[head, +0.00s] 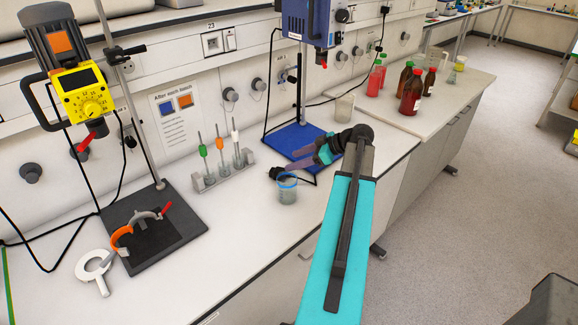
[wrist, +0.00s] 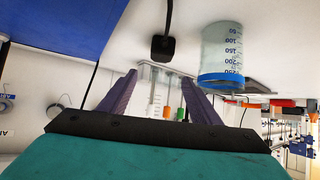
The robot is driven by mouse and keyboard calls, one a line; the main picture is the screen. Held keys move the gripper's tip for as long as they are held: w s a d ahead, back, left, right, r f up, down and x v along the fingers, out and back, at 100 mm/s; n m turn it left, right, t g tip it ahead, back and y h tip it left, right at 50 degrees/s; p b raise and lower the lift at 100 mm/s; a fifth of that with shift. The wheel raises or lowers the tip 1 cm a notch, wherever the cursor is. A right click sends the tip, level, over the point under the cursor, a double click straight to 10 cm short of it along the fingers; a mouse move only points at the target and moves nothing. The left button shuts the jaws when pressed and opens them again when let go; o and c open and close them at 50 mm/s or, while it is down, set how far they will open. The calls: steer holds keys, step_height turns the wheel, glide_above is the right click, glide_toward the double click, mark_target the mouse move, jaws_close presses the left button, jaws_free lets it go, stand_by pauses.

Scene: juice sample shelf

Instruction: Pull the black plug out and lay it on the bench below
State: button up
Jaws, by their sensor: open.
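A black plug (head: 275,172) lies on the white bench (head: 235,225), with a dark cord running from it, just behind the small beaker. It also shows in the inverted wrist view (wrist: 162,47), with its cord leading up out of the picture. My gripper (head: 292,160) is open, with its two purple fingers apart and nothing between them. I cannot tell the exact gap between fingers and plug.
The blue-rimmed beaker (head: 287,192) stands close beside the plug and gripper. A blue stand base (head: 300,141) is just behind, and a rack with coloured pipettes (head: 222,172) is to the left. Bottles (head: 411,92) stand farther right.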

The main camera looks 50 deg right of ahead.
steer(key=shift+b+v, duration=0.75)
steer(key=shift+v, duration=2)
steer(key=shift+s, duration=0.1)
